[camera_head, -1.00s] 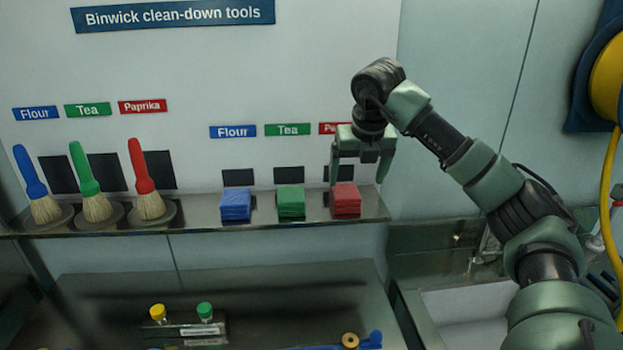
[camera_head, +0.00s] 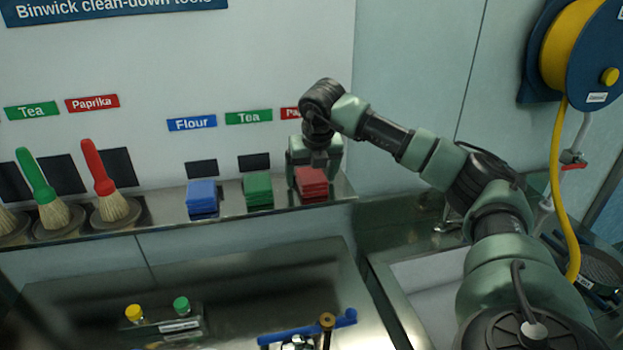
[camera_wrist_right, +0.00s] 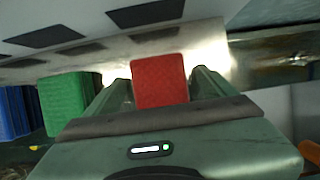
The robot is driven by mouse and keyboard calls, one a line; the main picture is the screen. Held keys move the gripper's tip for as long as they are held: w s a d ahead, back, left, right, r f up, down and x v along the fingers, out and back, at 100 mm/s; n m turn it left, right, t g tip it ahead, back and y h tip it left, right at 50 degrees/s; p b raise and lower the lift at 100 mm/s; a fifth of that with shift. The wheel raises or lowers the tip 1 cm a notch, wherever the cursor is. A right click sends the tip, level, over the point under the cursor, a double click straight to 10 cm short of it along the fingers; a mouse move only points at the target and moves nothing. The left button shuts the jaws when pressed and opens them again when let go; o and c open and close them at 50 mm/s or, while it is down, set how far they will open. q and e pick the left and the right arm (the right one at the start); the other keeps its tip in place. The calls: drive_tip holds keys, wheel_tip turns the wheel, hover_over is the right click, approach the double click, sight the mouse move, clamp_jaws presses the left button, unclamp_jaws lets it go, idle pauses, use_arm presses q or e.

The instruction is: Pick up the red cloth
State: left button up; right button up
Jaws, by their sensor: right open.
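The red cloth (camera_head: 311,185) is a small folded stack on the metal shelf, at the right end of the row of cloths. My right gripper (camera_head: 314,172) is open and comes down over the red cloth, with its fingers at either side of it. In the right wrist view the red cloth (camera_wrist_right: 159,81) shows between the two open fingers (camera_wrist_right: 160,90), with a gap at each side at the finger bases. Whether the fingertips touch the cloth cannot be told. My left gripper is not in view.
A green cloth (camera_head: 258,191) and a blue cloth (camera_head: 202,197) sit to the left on the same shelf (camera_head: 165,221). Brushes with green (camera_head: 35,178) and red (camera_head: 98,168) handles stand further left. A bench with capped jars (camera_head: 181,306) lies below. A yellow hose reel (camera_head: 580,45) hangs at right.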

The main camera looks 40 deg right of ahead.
sight(311, 174)
drive_tip(key=c, duration=1.5)
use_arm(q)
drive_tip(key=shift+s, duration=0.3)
use_arm(e)
drive_tip(key=shift+o, duration=0.2)
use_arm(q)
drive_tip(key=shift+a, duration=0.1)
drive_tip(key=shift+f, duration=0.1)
use_arm(e)
drive_tip(key=shift+r, duration=0.15)
drive_tip(key=shift+r, duration=0.3)
use_arm(q)
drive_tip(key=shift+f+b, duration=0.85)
drive_tip(key=shift+b, duration=0.05)
use_arm(e)
wheel_tip(311, 174, up, 19)
drive_tip(key=shift+r, duration=0.1)
